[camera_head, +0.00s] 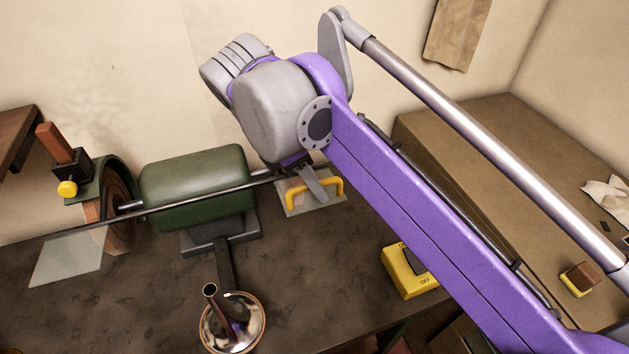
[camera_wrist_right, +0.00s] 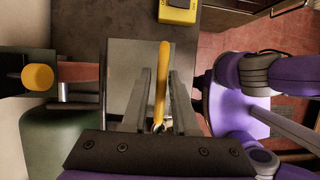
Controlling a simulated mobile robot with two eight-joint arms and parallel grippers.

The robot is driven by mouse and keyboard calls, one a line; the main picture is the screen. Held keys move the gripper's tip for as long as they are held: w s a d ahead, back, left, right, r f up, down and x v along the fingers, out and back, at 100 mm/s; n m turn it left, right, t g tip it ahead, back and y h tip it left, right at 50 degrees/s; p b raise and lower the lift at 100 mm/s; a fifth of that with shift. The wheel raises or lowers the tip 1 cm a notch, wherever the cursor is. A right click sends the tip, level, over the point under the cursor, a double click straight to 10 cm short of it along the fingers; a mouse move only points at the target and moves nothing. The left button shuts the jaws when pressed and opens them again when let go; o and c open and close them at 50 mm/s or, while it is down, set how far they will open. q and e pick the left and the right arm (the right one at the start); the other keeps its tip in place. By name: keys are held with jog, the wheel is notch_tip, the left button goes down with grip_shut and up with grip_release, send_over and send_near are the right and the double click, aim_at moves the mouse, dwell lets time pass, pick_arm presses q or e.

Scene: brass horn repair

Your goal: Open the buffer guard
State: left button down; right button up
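The buffer has a green motor housing (camera_head: 195,187) on the bench, with a buffing wheel (camera_head: 117,208) at its left end. A clear guard plate (camera_head: 309,207) with a yellow handle (camera_head: 329,182) is at the housing's right end. My right gripper (camera_head: 316,184) is at this handle and partly hides it. In the right wrist view, the gripper (camera_wrist_right: 161,76) is open, with one grey finger on each side of the yellow handle (camera_wrist_right: 162,75). Gaps show between handle and fingers. The guard plate (camera_wrist_right: 120,75) shows behind them. My left gripper is not in view.
A long thin rod (camera_head: 170,205) runs across the buffer. Another clear plate (camera_head: 68,257) is at the left. A brass horn bell (camera_head: 233,325) stands at the bench front. A yellow switch box (camera_head: 405,275) is right of the guard. A brown cabinet (camera_head: 480,115) stands at the right.

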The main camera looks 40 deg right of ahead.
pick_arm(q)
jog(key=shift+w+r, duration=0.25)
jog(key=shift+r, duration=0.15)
pick_arm(e)
jog(key=v, duration=1)
jog(key=shift+r, duration=0.4)
jog(key=shift+w+a, duration=0.1)
